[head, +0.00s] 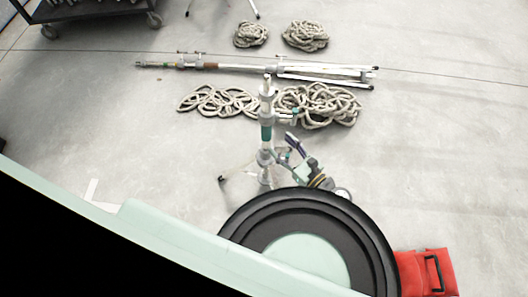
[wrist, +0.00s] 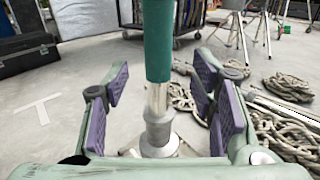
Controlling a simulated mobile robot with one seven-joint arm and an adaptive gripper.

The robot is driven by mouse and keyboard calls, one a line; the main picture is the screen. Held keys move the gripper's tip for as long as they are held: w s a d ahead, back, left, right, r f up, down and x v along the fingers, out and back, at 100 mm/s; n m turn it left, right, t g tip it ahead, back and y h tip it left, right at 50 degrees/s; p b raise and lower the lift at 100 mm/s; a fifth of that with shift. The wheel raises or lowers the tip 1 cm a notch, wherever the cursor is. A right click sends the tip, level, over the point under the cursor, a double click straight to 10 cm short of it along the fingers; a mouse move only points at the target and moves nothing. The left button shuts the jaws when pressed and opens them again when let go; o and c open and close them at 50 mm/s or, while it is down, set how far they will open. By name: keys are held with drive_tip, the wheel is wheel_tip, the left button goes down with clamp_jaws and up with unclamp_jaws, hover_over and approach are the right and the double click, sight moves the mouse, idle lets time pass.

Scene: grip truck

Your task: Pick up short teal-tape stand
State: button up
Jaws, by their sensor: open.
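The short stand (head: 265,143) with teal tape stands upright on the floor in the head view, just beyond my dark round base. In the wrist view its teal-taped post (wrist: 158,40) rises in the middle of the picture, with bare metal and a collar below the tape. My gripper (wrist: 162,98) is open, with purple pads on both sides of the post and gaps to it on each side. In the head view my gripper (head: 300,158) is low and just right of the post. The stand's feet are partly hidden.
Rope coils (head: 318,105) lie behind the stand, with a long folded stand (head: 250,68) lying beyond them. Two smaller coils (head: 305,36) are farther back. A red bag (head: 428,272) is at the lower right. A wheeled cart (head: 90,12) stands back left.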

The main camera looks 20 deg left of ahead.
drive_tip(key=p+x, duration=0.1)
drive_tip(key=x, duration=0.7)
drive_tip(key=shift+s+r, duration=0.1)
drive_tip(key=shift+s, duration=0.05)
clamp_jaws()
idle(0.5)
idle(0.3)
drive_tip(key=shift+r, duration=0.2)
